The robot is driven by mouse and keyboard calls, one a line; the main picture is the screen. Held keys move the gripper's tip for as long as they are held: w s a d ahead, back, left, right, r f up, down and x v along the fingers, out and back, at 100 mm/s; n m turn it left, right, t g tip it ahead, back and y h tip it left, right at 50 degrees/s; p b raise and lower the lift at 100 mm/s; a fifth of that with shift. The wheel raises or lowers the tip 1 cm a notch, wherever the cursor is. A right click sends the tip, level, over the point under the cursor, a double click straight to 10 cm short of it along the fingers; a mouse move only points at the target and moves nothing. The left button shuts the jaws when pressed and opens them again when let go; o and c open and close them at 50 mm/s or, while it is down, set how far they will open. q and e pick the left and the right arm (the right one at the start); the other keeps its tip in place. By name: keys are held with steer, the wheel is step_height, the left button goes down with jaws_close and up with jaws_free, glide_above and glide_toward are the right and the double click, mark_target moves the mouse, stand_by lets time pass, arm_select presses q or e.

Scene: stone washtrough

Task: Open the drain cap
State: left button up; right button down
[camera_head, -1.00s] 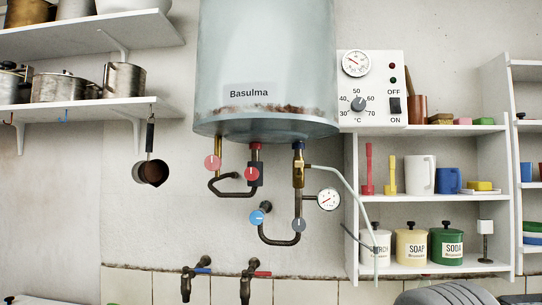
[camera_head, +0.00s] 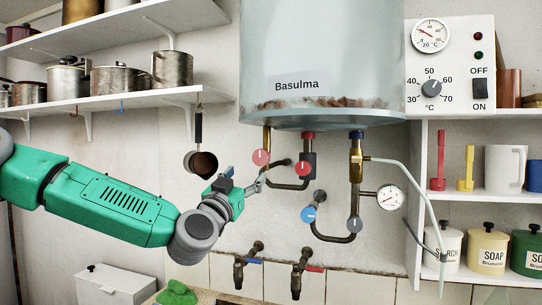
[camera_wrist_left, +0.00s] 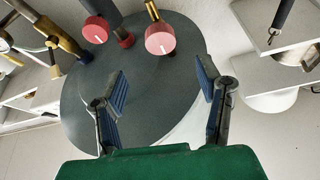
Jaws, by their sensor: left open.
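No part labelled as a drain cap shows, and I cannot tell which fitting it is. The pale-blue Basulma boiler (camera_head: 320,60) hangs on the wall. A brass pipe (camera_head: 267,138) under its left side carries a round red knob (camera_head: 261,157); a second red knob (camera_head: 303,168) sits on the pipe to its right. My left gripper (camera_head: 260,182) is just below the first red knob, apart from it. In the left wrist view its fingers (camera_wrist_left: 162,80) are spread and empty, with the two red knobs (camera_wrist_left: 160,38) beyond. My right gripper is not in view.
A small dark pan (camera_head: 202,163) hangs close behind my left wrist. Two wall taps (camera_head: 297,279) are below. Pot shelves (camera_head: 130,107) stand above my arm.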

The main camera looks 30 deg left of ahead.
mark_target(260, 160)
arm_select(q)
steer(key=p+x, duration=0.2)
steer(key=x, duration=0.9)
steer(key=shift+a+f, duration=0.15)
steer(key=c, duration=1.2)
